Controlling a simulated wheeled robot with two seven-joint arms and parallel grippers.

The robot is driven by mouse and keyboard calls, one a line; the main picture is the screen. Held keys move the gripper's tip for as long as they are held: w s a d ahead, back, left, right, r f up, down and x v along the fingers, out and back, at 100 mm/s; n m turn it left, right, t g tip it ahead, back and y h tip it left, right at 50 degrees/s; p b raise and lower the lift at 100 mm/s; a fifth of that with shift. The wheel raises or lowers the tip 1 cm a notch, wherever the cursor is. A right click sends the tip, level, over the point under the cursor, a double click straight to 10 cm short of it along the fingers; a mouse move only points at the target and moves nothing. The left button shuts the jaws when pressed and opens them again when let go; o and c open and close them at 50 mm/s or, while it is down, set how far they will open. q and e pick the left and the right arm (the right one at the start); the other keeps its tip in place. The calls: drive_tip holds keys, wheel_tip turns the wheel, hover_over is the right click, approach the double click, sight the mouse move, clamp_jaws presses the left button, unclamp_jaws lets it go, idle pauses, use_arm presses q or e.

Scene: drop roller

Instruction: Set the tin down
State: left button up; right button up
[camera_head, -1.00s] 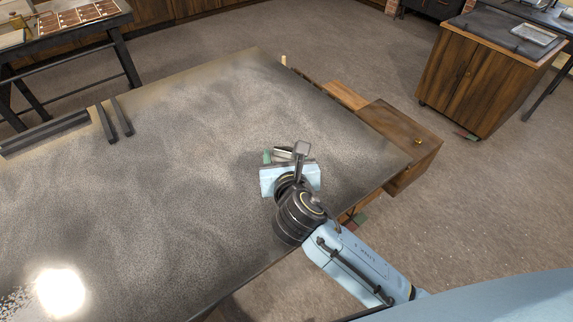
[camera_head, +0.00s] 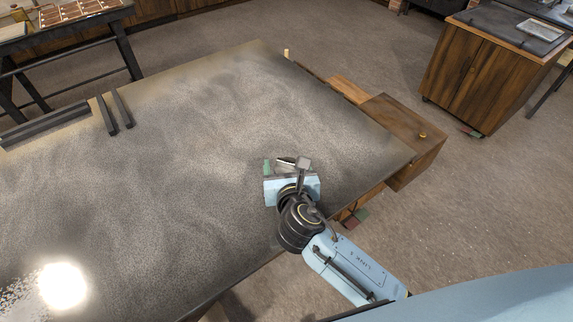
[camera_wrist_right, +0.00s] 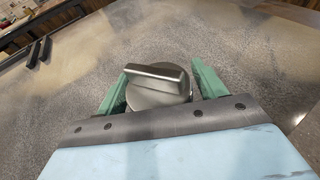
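The tin (camera_wrist_right: 158,92) is a grey metal round piece with a thick bar across its top in the right wrist view. In the head view the tin (camera_head: 286,161) shows as a small silvery shape at my right gripper (camera_head: 284,165), partly hidden by my own wrist parts. It is over the right part of the speckled table (camera_head: 180,150). I cannot tell whether its underside touches the tabletop. My left gripper is not in view.
Dark bars (camera_head: 115,112) lie at the table's far left edge. A wooden box (camera_head: 402,135) adjoins the table's right edge. A wooden cabinet (camera_head: 480,75) stands beyond at the right. The middle of the table is clear.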

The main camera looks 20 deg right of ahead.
drive_tip(key=shift+o, duration=0.6)
drive_tip(key=shift+s+r, duration=0.1)
drive_tip(key=shift+r, duration=0.1)
drive_tip(key=v, duration=1.1)
drive_tip(key=shift+s, duration=0.35)
